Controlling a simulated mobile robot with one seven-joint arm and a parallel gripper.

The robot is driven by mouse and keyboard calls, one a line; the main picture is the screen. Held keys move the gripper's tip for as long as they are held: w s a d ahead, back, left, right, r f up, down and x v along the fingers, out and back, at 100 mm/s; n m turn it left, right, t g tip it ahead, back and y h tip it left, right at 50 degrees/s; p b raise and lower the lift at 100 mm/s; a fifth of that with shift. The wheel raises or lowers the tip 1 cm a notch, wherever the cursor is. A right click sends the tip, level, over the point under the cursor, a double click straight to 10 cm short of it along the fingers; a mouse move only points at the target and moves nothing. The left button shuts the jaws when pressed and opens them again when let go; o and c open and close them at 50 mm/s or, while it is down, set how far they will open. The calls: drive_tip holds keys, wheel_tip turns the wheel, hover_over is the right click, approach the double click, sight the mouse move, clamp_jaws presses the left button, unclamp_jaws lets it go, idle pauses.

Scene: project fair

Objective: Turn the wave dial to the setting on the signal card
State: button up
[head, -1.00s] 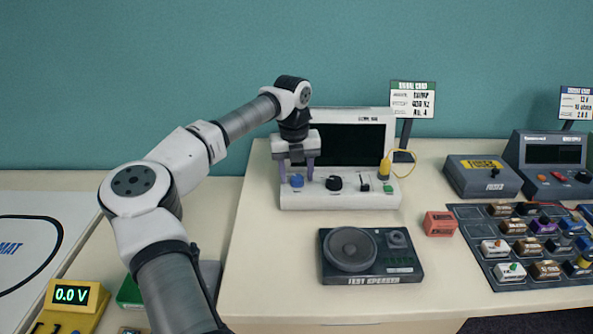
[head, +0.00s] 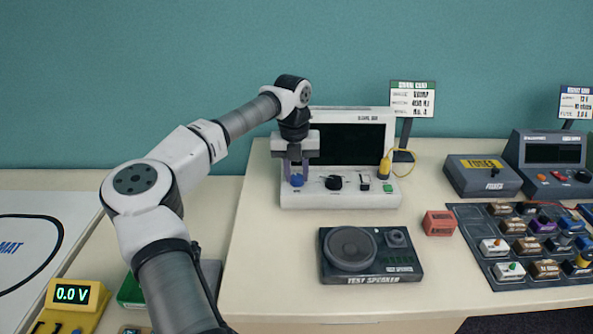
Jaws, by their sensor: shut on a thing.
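The signal box (head: 370,199) is a white unit with a dark, blank screen (head: 350,145), standing on the table. A blue dial (head: 297,180) is at the left of its front panel. A black knob (head: 333,182) and a small slider (head: 364,183) sit to its right. The dial's pointer cannot be made out.
A yellow plug (head: 385,168) with a cable is at the box's right end. A fuse box (head: 483,187) and a parts tray (head: 473,245) are further right. Table between box and speaker is clear.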

sight(297, 174)
drive_tip(key=m+p, duration=0.1)
drive_tip(key=m, duration=0.6)
drive_tip(key=shift+d+r, duration=0.1)
drive_tip(key=shift+r, duration=0.05)
drive_tip(key=m, duration=0.3)
drive_tip(key=shift+m+p, duration=0.4)
drive_tip(key=shift+d+m, duration=0.1)
drive_tip(key=shift+m, duration=1.6)
drive_tip(key=o, duration=1)
drive_tip(key=shift+g, duration=0.3)
drive_tip(key=r, duration=0.4)
drive_tip(key=r+b, duration=0.1)
drive_tip(key=r, duration=0.8)
drive_tip(key=shift+w+r+b, duration=0.3)
drive_tip(key=shift+b, duration=0.05)
